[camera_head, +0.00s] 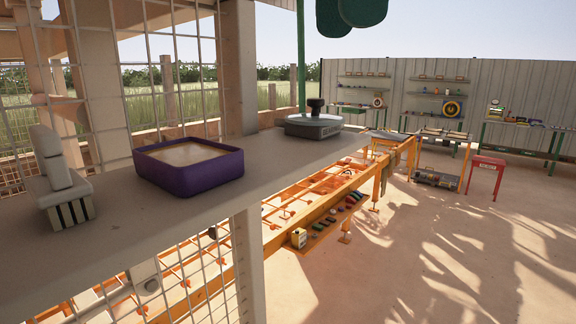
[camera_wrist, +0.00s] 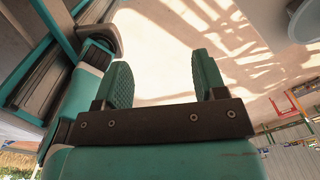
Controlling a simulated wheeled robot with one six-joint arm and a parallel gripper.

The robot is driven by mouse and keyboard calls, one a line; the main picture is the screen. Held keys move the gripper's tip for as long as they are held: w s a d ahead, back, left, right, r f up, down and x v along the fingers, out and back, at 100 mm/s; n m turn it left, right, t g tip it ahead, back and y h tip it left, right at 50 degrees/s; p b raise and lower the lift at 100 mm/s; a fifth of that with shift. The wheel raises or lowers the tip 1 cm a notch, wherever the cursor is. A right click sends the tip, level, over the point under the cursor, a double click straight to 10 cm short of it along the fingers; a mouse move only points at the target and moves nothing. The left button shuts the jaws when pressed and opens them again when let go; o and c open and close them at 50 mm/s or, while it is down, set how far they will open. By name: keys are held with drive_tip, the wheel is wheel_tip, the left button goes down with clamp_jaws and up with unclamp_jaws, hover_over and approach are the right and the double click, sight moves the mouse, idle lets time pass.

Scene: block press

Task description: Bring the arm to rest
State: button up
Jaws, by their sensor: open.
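My gripper (camera_wrist: 162,77) shows in the wrist view with its two green ribbed fingers spread apart. Nothing is between them; behind the gap is pale floor with streaks of sun and shadow. The dark bar across the fingers' base and a teal body fill the lower middle of that view.
In the head view a grey ledge (camera_head: 120,235) carries a purple tray (camera_head: 190,182), a grey device (camera_head: 313,127) and a pale upright block (camera_head: 60,175). Beyond stand an orange frame (camera_head: 350,185) and a red stool (camera_head: 487,162). Floor at right is clear.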

drive_tip(key=w+d+f+n+b, duration=0.1)
drive_tip(key=d+f+n+b, duration=0.2)
drive_tip(key=f, duration=0.5)
drive_tip(key=d+f+n+b, duration=0.1)
drive_tip(key=f+n+b, duration=0.35)
drive_tip(key=f, duration=0.45)
drive_tip(key=w+d+f+n+b, duration=0.1)
drive_tip(key=d+f+n+b, duration=0.15)
drive_tip(key=f+n, duration=0.4)
drive_tip(key=s+d+f+n+y+b, duration=0.1)
drive_tip(key=s+f+n+b, duration=0.3)
drive_tip(key=f, duration=0.8)
drive_tip(key=s+d+f+n+y+b, duration=0.2)
drive_tip(key=s+f, duration=0.5)
drive_tip(key=f, duration=0.5)
drive_tip(key=n+y+b, duration=0.1)
drive_tip(key=n, duration=0.1)
drive_tip(key=shift+d+f+n+b, duration=0.2)
drive_tip(key=shift+n+b, duration=0.2)
